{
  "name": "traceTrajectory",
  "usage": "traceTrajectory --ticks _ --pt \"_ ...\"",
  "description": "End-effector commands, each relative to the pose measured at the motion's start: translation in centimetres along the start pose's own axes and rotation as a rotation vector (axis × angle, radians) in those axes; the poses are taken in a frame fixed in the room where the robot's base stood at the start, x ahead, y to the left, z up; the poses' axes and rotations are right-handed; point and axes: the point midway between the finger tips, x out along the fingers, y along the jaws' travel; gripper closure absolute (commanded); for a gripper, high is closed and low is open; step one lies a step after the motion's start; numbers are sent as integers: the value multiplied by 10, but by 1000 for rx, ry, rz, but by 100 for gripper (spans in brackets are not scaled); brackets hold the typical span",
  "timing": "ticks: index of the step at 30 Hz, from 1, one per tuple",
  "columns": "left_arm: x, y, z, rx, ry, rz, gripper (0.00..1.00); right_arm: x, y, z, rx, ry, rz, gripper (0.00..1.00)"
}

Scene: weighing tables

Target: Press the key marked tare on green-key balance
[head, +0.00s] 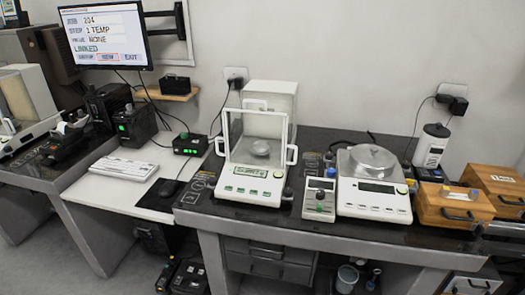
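A white balance with a glass draft shield (250,180) stands on the dark top of the middle table. Its front panel has a small display and a row of keys that look green (247,191); the key markings are too small to read, so I cannot tell which one is tare. A round pan (260,148) shows inside the shield. A second, open white balance (374,198) stands to the right, with a round metal pan (373,158) and a dark display. Neither of my grippers is in view.
A small box with knobs (319,198) stands between the balances. Wooden drawer boxes (449,205) and a white container (431,146) stand right. The table strip before the shielded balance is clear.

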Motion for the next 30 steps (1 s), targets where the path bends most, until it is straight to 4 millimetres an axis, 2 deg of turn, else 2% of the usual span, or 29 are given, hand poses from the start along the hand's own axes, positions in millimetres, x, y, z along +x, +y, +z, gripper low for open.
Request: traceTrajectory --ticks 5,12,30 --pt "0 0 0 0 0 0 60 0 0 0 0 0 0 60" --pt "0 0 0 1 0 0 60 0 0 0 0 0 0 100" --pt "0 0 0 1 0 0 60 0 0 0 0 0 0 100"
